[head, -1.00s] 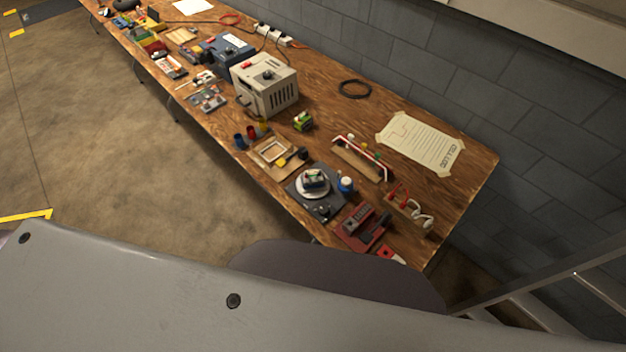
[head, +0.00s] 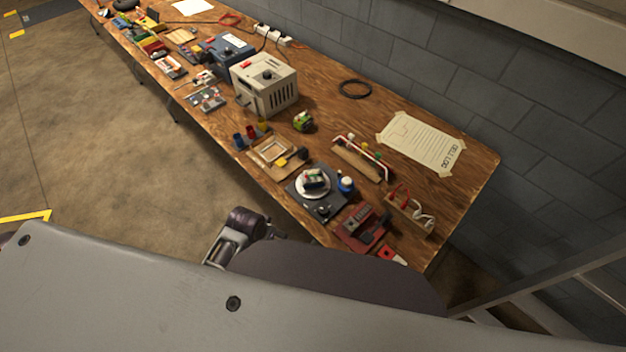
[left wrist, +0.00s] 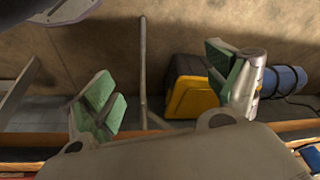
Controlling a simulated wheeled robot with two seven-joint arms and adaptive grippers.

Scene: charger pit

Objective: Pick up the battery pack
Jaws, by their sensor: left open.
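A small block-shaped pack (head: 313,179) with dark, green and pale parts lies on a round white plate on a dark square base, near the bench's near end. A small green and dark block (head: 303,121) sits farther up the bench. I cannot tell for sure which is the battery pack. Neither block can be made out in that view. A part of my arm shows by the bench's front edge in the head view. My right gripper is not in view.
The wooden bench (head: 405,108) runs along a block wall. Near the plate are a blue-and-white bottle (head: 345,184), a red fixture (head: 361,228), a wooden frame (head: 270,151) and a rack with a red-and-white bar (head: 362,157). A beige box (head: 264,84) stands farther back.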

